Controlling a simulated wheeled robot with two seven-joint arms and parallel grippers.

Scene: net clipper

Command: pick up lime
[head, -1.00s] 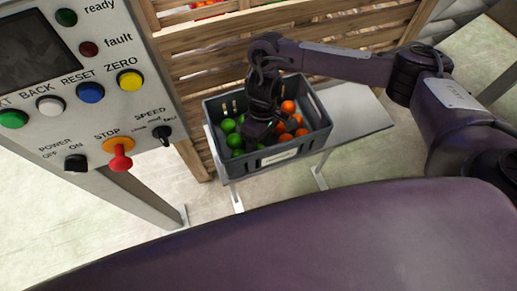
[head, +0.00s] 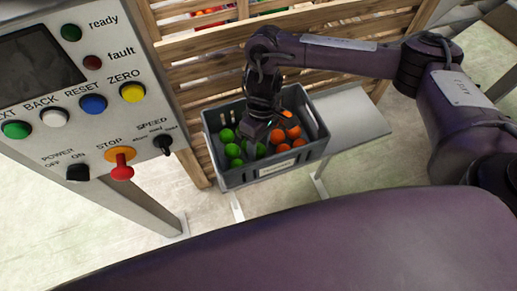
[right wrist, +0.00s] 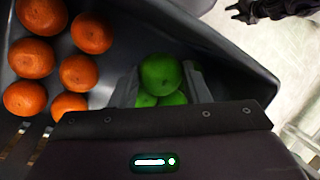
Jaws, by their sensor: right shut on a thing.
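My right gripper (head: 258,143) is over the limes in the left part of a grey crate. In the right wrist view its two fingers (right wrist: 160,83) stand on either side of a green lime (right wrist: 160,75) and are shut on it. Other limes (right wrist: 172,99) lie just below the held one. In the head view several limes (head: 227,135) show left of the gripper.
The crate (head: 310,155) stands on a pale table (head: 355,125), with several oranges (head: 284,148) in its right part. A wooden slatted frame (head: 210,72) rises behind. A control panel (head: 110,140) stands at the left.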

